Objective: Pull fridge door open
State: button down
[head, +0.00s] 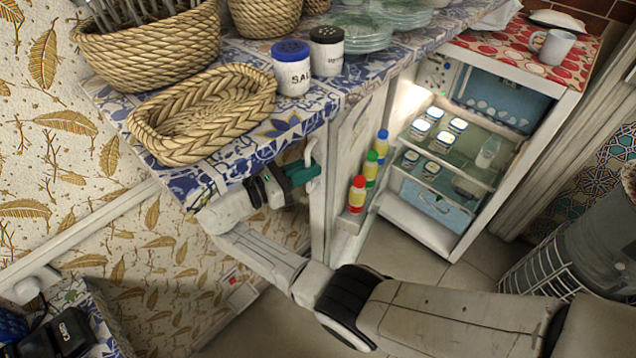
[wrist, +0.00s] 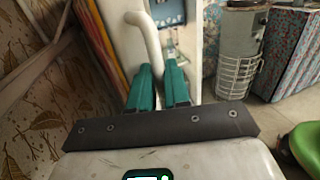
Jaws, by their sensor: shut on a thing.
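The small white fridge (head: 432,235) stands at the right of the counter with its inside showing. Its door (head: 342,190) is swung wide open to the left, edge toward me, with bottles on its inner rack. My gripper (head: 308,173) has green fingers and is at the door's outer side, under the counter's edge. It is shut on the white door handle (head: 312,155). In the wrist view the curved handle (wrist: 150,35) runs down between the fingertips of my gripper (wrist: 158,72). The door (wrist: 122,45) is behind it.
Inside the fridge are several small jars (head: 440,142) on shelves. The patterned counter (head: 295,115) holds a woven basket (head: 200,115), a salt jar (head: 292,72) and plates (head: 365,35). A metal cylinder in a wire basket (head: 580,245) stands right. Floor before the fridge is clear.

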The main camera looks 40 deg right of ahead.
jog(key=shift+w+g+b, duration=0.4)
jog(key=shift+w+b, duration=0.2)
jog(key=shift+w, duration=0.45)
jog(key=c, duration=1.3)
grip_release()
jog(key=shift+d+m, duration=0.15)
jog(key=shift+m, duration=0.15)
jog(key=shift+b+v, duration=1.35)
jog(key=shift+v, duration=4.3)
jog(key=shift+s+r, duration=0.1)
